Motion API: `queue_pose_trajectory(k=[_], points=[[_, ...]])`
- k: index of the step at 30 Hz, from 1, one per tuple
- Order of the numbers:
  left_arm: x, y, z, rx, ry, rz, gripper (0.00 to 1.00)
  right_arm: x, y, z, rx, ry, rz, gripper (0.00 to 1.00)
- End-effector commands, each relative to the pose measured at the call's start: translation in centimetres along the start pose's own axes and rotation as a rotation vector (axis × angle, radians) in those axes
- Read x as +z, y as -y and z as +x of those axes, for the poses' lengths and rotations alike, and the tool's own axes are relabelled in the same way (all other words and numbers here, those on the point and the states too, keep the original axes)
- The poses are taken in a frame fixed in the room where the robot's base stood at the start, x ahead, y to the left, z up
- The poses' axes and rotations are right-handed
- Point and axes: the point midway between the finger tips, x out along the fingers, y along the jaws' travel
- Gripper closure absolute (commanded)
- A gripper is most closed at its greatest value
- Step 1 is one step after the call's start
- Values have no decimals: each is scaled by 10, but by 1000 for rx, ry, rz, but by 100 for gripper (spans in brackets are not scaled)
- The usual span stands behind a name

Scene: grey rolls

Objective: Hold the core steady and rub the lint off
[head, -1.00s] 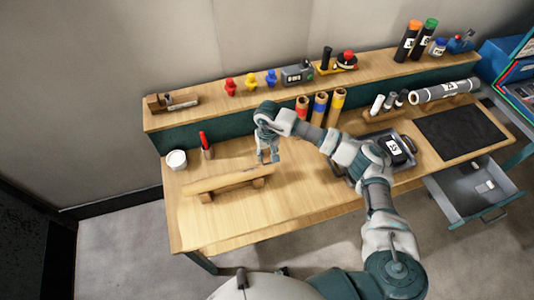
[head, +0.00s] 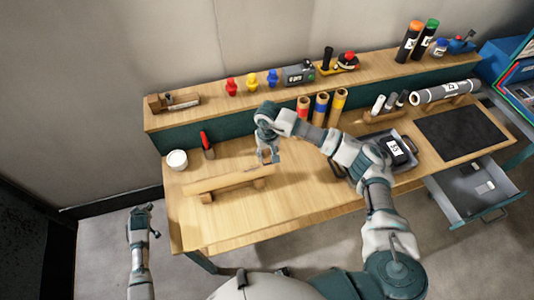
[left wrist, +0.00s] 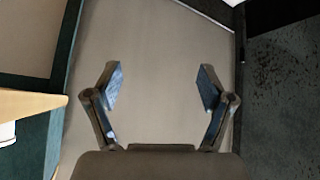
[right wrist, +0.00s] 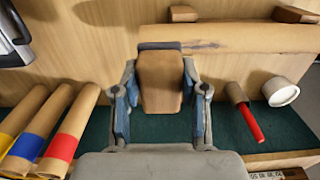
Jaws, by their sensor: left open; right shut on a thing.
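The core, a long tan cardboard tube (head: 215,183), lies across wooden rests at the left of the bench. In the right wrist view the core (right wrist: 260,38) has a dark, lint-like streak (right wrist: 195,45) near its end. My right gripper (head: 268,159) is beside the core's right end. In the right wrist view it is shut on a brown block (right wrist: 160,82); whether the block touches the core is unclear. My left gripper (head: 143,210) is left of the bench, away from the core. The left wrist view shows it open and empty (left wrist: 160,88).
A white cup (head: 176,160) and a red marker in a holder (head: 207,146) stand behind the core. Upright banded rolls (head: 320,108) stand right of my right gripper. A grey tray (head: 411,158), a dark mat (head: 461,133) and an open drawer (head: 465,200) are farther right.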

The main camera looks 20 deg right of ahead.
Motion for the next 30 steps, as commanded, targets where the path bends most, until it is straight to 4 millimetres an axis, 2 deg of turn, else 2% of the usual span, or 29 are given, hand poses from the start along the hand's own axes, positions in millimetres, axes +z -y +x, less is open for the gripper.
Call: queue_pose_trajectory(k=[1, 3, 5, 6, 8, 12, 15, 18, 21, 25, 30], points=[[-28, -9, -10, 5, -27, -45, 19, 0, 0, 0, 0, 0, 0, 85], [-59, -24, -27, 10, -46, -132, 19, 0, 0, 0, 0, 0, 0, 85], [-77, -44, -48, 17, -39, -231, 19, 0, 0, 0, 0, 0, 0, 85], [-80, -61, -63, 22, -18, -304, 19, 0, 0, 0, 0, 0, 0, 85], [-77, -85, -86, 25, 28, -411, 19, 0, 0, 0, 0, -1, 0, 85], [-64, -132, -145, 14, 141, -649, 19, 0, 0, 0, 0, -1, 0, 85], [-54, -157, -189, -7, 218, -802, 19, 0, 0, 0, 0, -1, 0, 85], [-45, -173, -228, -34, 284, -930, 19, 0, 0, 0, 0, -1, 0, 85], [-37, -183, -259, -62, 334, -1022, 19, 0, 0, 0, 0, -1, 0, 85], [-30, -187, -282, -90, 373, -1096, 19, 0, 1, 0, 1, 0, 0, 85], [-25, -188, -285, -106, 388, -1123, 19, 0, 2, 0, 2, -1, 0, 85]])
